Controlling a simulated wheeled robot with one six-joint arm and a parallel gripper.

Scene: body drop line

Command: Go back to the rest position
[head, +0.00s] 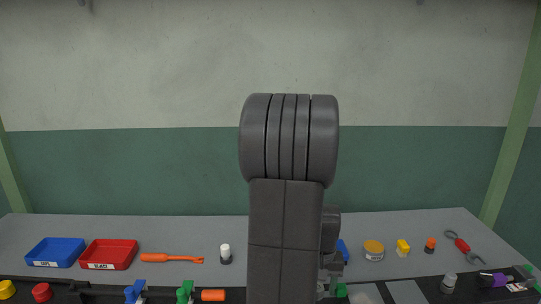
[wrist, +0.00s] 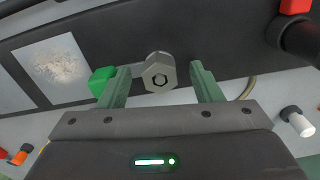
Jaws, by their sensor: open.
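My gripper (wrist: 160,84) shows in the wrist view with its two green fingers spread apart. A grey metal hex-shaped part (wrist: 158,73) appears between and beyond the fingertips, with a gap on each side; I cannot tell its distance. Nothing is held. In the head view my own arm stands upright in the middle and hides part of the table; the gripper itself is not clearly visible there.
A dark front strip carries several small parts. The wall behind is bare.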

